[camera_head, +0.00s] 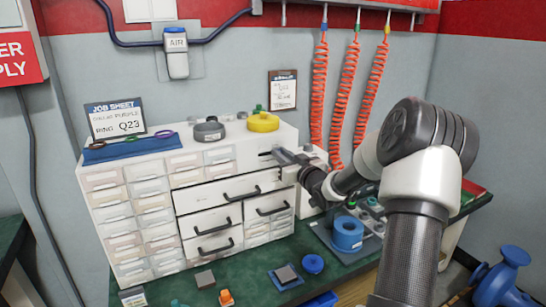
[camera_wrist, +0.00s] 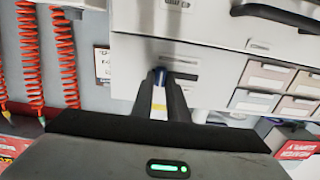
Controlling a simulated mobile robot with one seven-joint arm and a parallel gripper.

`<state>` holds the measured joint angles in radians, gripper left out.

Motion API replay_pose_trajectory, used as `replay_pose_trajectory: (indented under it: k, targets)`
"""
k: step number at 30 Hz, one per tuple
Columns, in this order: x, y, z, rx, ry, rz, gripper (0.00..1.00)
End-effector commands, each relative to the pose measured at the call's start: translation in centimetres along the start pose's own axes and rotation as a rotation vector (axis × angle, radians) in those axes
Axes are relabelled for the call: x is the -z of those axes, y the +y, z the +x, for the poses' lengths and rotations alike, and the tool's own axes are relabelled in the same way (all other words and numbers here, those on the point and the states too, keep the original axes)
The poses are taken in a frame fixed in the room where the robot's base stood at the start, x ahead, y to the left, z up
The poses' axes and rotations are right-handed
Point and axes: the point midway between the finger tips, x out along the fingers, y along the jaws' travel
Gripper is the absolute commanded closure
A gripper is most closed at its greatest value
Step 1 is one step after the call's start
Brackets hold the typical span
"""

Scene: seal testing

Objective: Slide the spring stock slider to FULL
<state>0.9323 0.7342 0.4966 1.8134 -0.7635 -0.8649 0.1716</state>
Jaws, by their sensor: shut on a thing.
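My gripper (camera_head: 282,156) is at the upper right of the white drawer cabinet's front (camera_head: 190,195). In the wrist view, which is upside down, its two dark fingers (camera_wrist: 165,80) are closed on a small blue piece (camera_wrist: 159,76) at the cabinet face, which looks like the slider's knob. A dark slot (camera_wrist: 187,77) shows beside the fingertips, and in the head view its end (camera_head: 266,154) shows just left of my gripper. The fingers hide most of the knob. I cannot read any FULL mark.
Drawers with dark handles (camera_head: 228,194) lie just below my gripper. A yellow round part (camera_head: 263,122) and a grey one (camera_head: 209,131) stand on the cabinet top. Orange coiled hoses (camera_head: 345,95) hang behind my arm.

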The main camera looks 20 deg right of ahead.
Motion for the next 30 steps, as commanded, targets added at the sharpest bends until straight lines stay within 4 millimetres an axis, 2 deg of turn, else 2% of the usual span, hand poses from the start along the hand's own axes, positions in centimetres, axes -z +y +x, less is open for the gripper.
replay_pose_trajectory:
  k: [7,8,11,19,23,26,30]
  targets:
    - [0.1,0.6,-0.1,-0.009,0.001,-0.002,1.00]
    - [0.1,0.6,-0.1,-0.009,0.001,-0.002,0.84]
    - [0.1,0.6,-0.1,-0.009,0.001,-0.002,0.68]
    - [0.1,0.4,-0.1,-0.006,0.001,-0.001,0.67]
    - [0.1,0.5,-0.7,-0.007,0.000,-0.002,0.67]
    - [0.2,0.5,-2.1,-0.008,-0.001,-0.002,0.67]
    - [0.2,0.5,-5.2,-0.008,-0.002,-0.003,0.67]
